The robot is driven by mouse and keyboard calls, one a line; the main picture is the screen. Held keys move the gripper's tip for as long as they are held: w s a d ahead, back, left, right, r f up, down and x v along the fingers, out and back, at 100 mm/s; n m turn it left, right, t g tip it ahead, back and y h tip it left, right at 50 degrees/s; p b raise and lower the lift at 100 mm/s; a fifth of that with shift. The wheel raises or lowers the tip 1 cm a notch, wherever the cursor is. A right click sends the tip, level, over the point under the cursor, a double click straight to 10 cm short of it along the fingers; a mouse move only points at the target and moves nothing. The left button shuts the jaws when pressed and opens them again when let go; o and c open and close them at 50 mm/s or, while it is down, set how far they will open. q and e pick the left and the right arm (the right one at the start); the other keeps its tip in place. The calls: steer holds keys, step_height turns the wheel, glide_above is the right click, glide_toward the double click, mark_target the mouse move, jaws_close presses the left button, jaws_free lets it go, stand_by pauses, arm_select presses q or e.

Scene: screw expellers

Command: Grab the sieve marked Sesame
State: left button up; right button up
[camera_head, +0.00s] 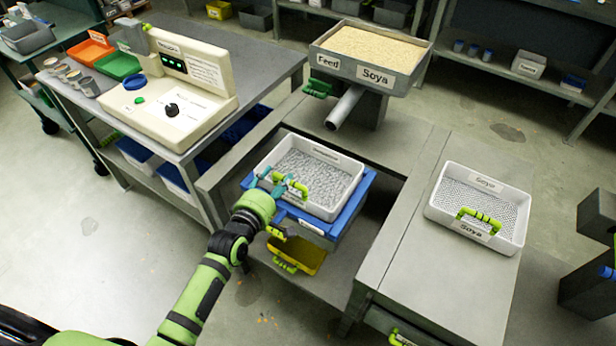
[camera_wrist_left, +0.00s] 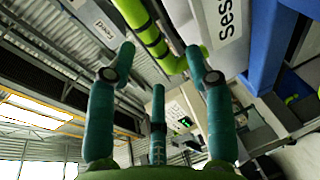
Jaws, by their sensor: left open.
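The sieve (camera_head: 322,210) is a white tray with a grey perforated bottom and a green handle (camera_head: 298,187) on its near side. It sits in a blue frame (camera_head: 362,190) below the feed hopper. Its label is too small to read in the head view; in the left wrist view the white label (camera_wrist_left: 230,18) shows only "Ses", the rest cut off. My left gripper (camera_head: 272,178) is open at the near side of the sieve, by the handle. In the left wrist view its teal fingers (camera_wrist_left: 160,62) are spread, with the green handle (camera_wrist_left: 152,38) just beyond and between them. My right gripper is not in view.
A second white sieve marked Soya (camera_head: 505,225) lies on the grey table at the right. The feed hopper (camera_head: 372,62) marked Soya stands behind, its pipe above the blue frame. A yellow tray (camera_head: 303,257) sits below the frame. A control console (camera_head: 180,95) stands at the left.

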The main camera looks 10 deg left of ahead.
mark_target(280, 176)
arm_select(q)
steer(key=shift+x, duration=1.6)
steer(key=shift+s, duration=0.1)
steer(key=shift+c, duration=0.4)
jaws_close()
